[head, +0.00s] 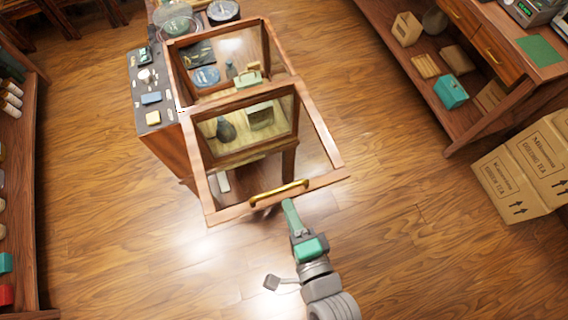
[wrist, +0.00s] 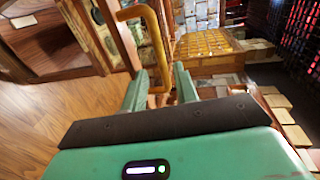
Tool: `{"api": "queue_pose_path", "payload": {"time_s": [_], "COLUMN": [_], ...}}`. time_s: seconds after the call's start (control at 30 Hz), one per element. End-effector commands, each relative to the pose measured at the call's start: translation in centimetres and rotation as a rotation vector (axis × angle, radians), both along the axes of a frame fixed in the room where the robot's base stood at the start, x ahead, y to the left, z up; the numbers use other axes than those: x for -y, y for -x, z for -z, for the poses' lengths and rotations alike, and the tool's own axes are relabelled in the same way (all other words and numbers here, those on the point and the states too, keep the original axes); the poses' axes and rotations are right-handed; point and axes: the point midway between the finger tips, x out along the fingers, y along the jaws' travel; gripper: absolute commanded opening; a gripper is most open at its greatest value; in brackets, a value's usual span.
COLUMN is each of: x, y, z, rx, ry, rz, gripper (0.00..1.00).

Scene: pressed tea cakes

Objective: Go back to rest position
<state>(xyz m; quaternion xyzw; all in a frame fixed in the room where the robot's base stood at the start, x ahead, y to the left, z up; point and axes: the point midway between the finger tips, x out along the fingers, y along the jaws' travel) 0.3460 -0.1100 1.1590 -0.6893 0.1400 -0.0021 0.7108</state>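A wooden display cabinet (head: 160,150) with glass panes stands at the upper middle of the head view. A wood-framed panel (head: 325,150) sticks out from its front towards me, with a brass handle (head: 278,193) on its near edge. My gripper (head: 289,204), with green fingers, is just in front of that handle. In the wrist view my gripper (wrist: 160,90) has its fingers spread apart. The end of the brass handle (wrist: 153,40) shows between and beyond the fingertips. I cannot tell whether a finger touches it. Nothing is clamped.
Shelves (head: 25,160) stand at the left. A wooden bench (head: 470,90) and cardboard boxes (head: 530,165) stand at the right. The floor (head: 400,240) around my arm is clear.

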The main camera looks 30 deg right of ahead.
Motion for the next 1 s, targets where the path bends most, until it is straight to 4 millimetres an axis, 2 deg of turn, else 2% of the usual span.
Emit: {"api": "queue_pose_path", "payload": {"time_s": [0.17, 0.67, 0.73, 0.77, 0.87, 0.9, 0.97, 1.0], "x": [-0.2, -0.2, -0.3, -0.5, -1.3, -1.8, -2.7, -3.4], "y": [1.2, 1.2, 0.5, -0.2, -4.0, -5.8, -8.2, -9.5], "z": [-0.3, -0.4, -1.3, -2.3, -8.2, -11.5, -16.6, -20.0], "rx": [0.001, 0.002, 0.011, 0.021, 0.079, 0.111, 0.157, 0.189], "ry": [0.0, 0.001, 0.023, 0.047, 0.206, 0.296, 0.442, 0.537], "rz": [0.0, 0.0, -0.01, -0.021, -0.079, -0.104, -0.134, -0.147], "gripper": [0.29, 0.29, 0.29, 0.29, 0.29, 0.29, 0.29, 0.29]}}
